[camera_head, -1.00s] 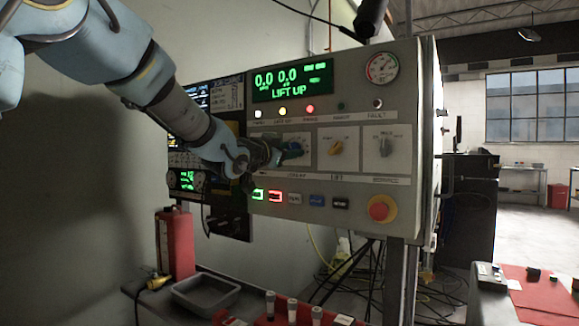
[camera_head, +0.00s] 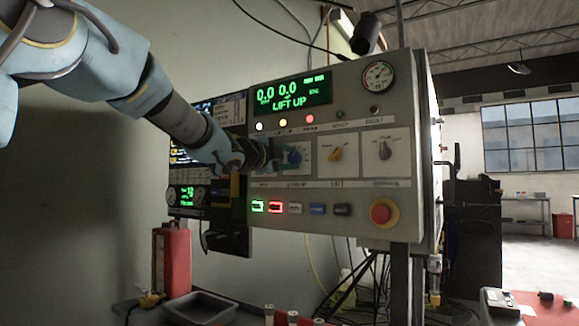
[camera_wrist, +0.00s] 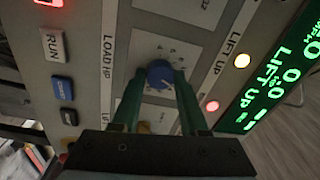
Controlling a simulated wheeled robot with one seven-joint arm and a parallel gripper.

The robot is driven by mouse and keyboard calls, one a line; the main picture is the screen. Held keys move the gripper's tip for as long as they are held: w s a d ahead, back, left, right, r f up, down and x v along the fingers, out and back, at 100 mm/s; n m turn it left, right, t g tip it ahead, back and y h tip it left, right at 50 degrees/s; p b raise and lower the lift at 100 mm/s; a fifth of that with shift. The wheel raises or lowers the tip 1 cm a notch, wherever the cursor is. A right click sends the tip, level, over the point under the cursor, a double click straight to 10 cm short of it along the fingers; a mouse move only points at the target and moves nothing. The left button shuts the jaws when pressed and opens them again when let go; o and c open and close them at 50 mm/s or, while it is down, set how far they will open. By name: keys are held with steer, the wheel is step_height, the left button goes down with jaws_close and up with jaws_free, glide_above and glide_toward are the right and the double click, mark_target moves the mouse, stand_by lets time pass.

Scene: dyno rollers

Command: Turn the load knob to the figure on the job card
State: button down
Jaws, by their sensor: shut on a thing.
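The blue load knob (camera_head: 295,157) sits on a pale dial plate on the grey control panel (camera_head: 345,110). In the wrist view the knob (camera_wrist: 160,74) shows between two green fingers, beside the "LOAD" lettering. My gripper (camera_head: 285,156) reaches the panel from the left, and its fingers (camera_wrist: 160,82) are shut on the knob. The dial marks are too small to read, and the fingers hide part of the plate. The green display (camera_head: 291,92) reads "0.0 0.0" and "LIFT UP". I cannot make out a job card.
A row of buttons and a red emergency stop (camera_head: 382,212) lie below. A round gauge (camera_head: 379,76) is above. A red bottle (camera_head: 172,258) and a grey tray (camera_head: 200,307) stand lower left.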

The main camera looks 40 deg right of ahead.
steer(key=m+b, duration=0.2)
steer(key=m, duration=0.3)
steer(key=shift+f+m+g, duration=0.15)
steer(key=shift+m+g, duration=0.25)
steer(key=shift+m+y+b, duration=0.3)
steer(key=shift+m+b, duration=0.4)
steer(key=shift+m, duration=1.5)
steer(key=shift+c, duration=2.2)
jaws_free()
steer(key=s+a+b, duration=0.1)
steer(key=s+a, duration=0.1)
steer(key=a, duration=0.8)
steer(key=shift+a, duration=0.3)
